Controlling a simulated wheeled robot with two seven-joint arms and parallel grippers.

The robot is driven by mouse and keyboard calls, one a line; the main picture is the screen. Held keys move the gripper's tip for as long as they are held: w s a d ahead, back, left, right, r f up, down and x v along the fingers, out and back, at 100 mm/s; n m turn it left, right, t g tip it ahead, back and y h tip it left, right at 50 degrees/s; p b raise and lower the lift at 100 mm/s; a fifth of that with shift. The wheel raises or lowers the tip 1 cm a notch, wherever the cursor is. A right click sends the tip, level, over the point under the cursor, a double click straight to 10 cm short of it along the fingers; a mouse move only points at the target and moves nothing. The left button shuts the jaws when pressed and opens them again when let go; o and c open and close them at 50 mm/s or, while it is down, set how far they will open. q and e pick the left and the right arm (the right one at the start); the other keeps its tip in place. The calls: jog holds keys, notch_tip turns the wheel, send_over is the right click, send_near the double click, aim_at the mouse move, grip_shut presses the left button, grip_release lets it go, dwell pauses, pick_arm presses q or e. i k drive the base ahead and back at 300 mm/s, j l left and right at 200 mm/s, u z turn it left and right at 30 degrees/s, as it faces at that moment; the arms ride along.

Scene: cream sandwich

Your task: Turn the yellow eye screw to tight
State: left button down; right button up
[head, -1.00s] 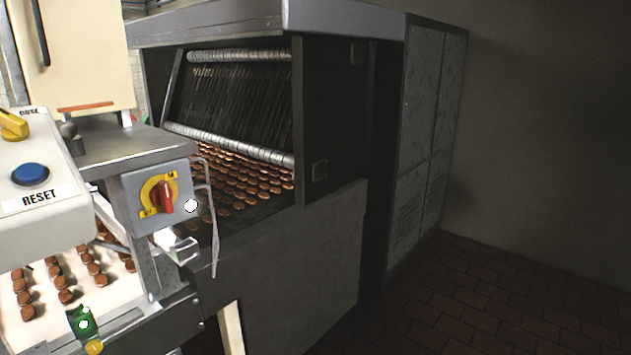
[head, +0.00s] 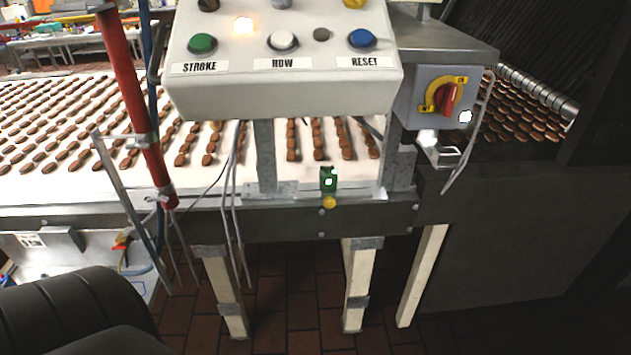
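A small yellow round piece (head: 329,203), which looks like the yellow eye screw, sits on the front rail of the conveyor, right below a green block (head: 328,180). It is too small to tell how far it is turned. Neither of my grippers shows in the head view.
A white control box (head: 285,90) with labelled buttons overhangs the conveyor above the screw. A grey switch box (head: 438,97) with a red knob is to its right. A red post (head: 135,100) stands to the left. The space in front of the rail around the screw looks clear.

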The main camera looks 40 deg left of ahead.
aim_at(329, 202)
jog(key=u, duration=1)
